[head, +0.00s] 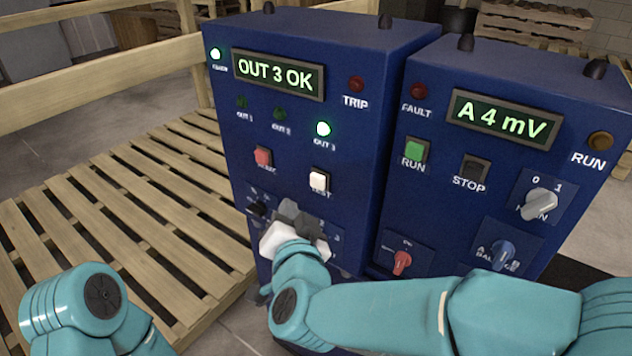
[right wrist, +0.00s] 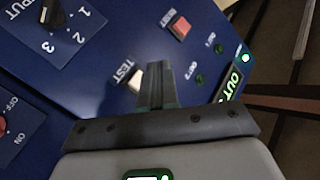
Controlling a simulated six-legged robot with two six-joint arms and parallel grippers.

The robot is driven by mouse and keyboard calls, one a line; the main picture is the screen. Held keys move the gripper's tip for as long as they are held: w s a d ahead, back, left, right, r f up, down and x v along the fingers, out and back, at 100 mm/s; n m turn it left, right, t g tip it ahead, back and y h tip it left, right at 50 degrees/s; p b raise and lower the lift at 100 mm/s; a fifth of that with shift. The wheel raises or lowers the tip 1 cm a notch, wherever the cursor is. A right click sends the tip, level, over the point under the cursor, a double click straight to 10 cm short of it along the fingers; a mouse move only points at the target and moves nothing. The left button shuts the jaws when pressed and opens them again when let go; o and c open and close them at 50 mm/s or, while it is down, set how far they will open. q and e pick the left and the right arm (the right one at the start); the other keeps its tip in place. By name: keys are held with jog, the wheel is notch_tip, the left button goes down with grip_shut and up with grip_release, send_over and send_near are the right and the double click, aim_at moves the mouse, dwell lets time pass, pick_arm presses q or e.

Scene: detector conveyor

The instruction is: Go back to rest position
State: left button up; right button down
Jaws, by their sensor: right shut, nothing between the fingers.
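My right gripper (head: 300,215) is in front of the lower part of the left blue cabinet (head: 300,45), below the white TEST button (head: 319,181). In the right wrist view its fingers (right wrist: 156,88) are shut and empty, beside the TEST button (right wrist: 136,78), partly covering it; I cannot tell whether they touch. The OUTPUT selector (right wrist: 52,14) shows in the right wrist view; the gripper mostly hides that area in the head view. My left arm shows at the lower left, with its gripper out of view.
The left display (head: 279,75) reads "OUT 3 OK"; the OUT 3 lamp (head: 323,128) is lit green. The right cabinet (head: 490,70) reads "A 4 mV" and has projecting knobs, including the grey MAIN switch (head: 538,204). A wooden pallet (head: 130,215) lies at the left.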

dwell(0.3)
jog(key=s+d+f+n+g, duration=0.15)
jog(key=d+f+g, duration=0.3)
jog(key=f, duration=0.85)
jog(key=s+d+f+n+g, duration=0.1)
jog(key=d+f+n+g, duration=0.3)
jog(key=f, duration=0.9)
jog(key=s+d+f+m+g, duration=0.1)
jog(key=s+d+f+g, duration=0.2)
jog(key=s+f, duration=0.5)
jog(key=s+d+f+m+g+y, duration=0.1)
jog(key=s+d+f+g, duration=0.3)
jog(key=s+f, duration=0.4)
jog(key=s, duration=0.5)
jog(key=shift+s+f, duration=0.25)
jog(key=shift+f, duration=0.1)
jog(key=shift+d, duration=0.1)
